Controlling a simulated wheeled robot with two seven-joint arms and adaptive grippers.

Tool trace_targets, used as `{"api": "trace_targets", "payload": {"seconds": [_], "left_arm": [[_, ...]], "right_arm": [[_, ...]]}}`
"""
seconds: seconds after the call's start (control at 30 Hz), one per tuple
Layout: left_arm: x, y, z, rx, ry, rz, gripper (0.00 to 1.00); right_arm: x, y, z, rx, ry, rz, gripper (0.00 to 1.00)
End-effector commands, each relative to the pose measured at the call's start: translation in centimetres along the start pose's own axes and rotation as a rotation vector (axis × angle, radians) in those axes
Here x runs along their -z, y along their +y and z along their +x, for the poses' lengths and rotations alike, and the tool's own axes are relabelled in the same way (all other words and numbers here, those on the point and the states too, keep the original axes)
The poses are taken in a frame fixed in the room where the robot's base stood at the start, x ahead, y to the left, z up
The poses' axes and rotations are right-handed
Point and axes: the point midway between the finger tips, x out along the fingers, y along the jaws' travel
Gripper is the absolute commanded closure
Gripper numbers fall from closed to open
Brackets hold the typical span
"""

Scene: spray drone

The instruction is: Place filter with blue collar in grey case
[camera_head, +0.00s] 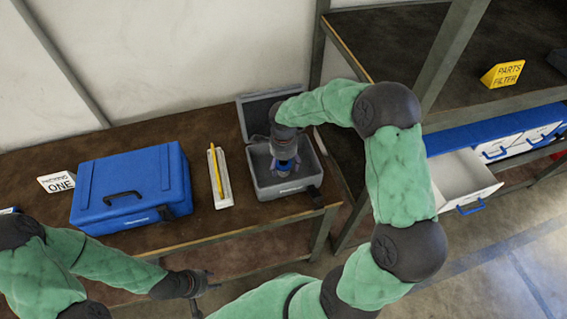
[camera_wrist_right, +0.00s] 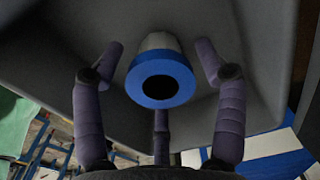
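The grey case (camera_head: 284,188) stands open on the brown bench, its lid (camera_head: 258,112) tilted back. My right gripper (camera_head: 285,163) reaches down into the case. In the right wrist view, the filter with a blue collar (camera_wrist_right: 160,82) is between the three spread fingers of my right gripper (camera_wrist_right: 160,75). The filter's pale body points away from the camera, and its dark round opening faces it. Gaps show between the side fingers and the filter; its far end is hidden. My left gripper (camera_head: 197,287) is empty, with fingers apart, low in front of the bench.
A closed blue case (camera_head: 130,185) and a white tray with a yellow pencil-like item (camera_head: 218,175) stand left of the grey case. A sign marked ONE (camera_head: 57,182) is further left. An open white drawer (camera_head: 463,178) and a shelf with a yellow sign (camera_head: 502,74) are at the right.

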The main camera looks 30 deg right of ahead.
Motion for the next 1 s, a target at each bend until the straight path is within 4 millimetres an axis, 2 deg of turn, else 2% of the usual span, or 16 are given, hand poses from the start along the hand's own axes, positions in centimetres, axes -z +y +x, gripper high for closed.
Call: {"api": "trace_targets", "payload": {"seconds": [0.3,0.43,0.57,0.8,1.0], "left_arm": [[0.0,0.0,-0.1,0.0,0.0,0.0,0.6],[0.0,0.2,-0.6,0.0,0.0,0.0,0.6],[0.0,0.4,-1.1,0.0,0.0,0.0,0.6],[-0.1,0.8,-2.4,0.0,0.0,0.0,0.6],[-0.1,1.1,-3.0,0.0,0.0,0.0,0.6]], "right_arm": [[0.0,0.0,-0.1,0.0,0.0,0.0,0.23],[0.0,-0.1,-0.8,0.002,0.0,0.0,0.23],[0.0,-0.1,-2.9,0.004,0.0,0.0,0.23],[0.0,-0.1,-7.9,0.004,-0.001,0.0,0.23],[0.0,-0.1,-11.0,0.002,0.0,0.0,0.23]]}}
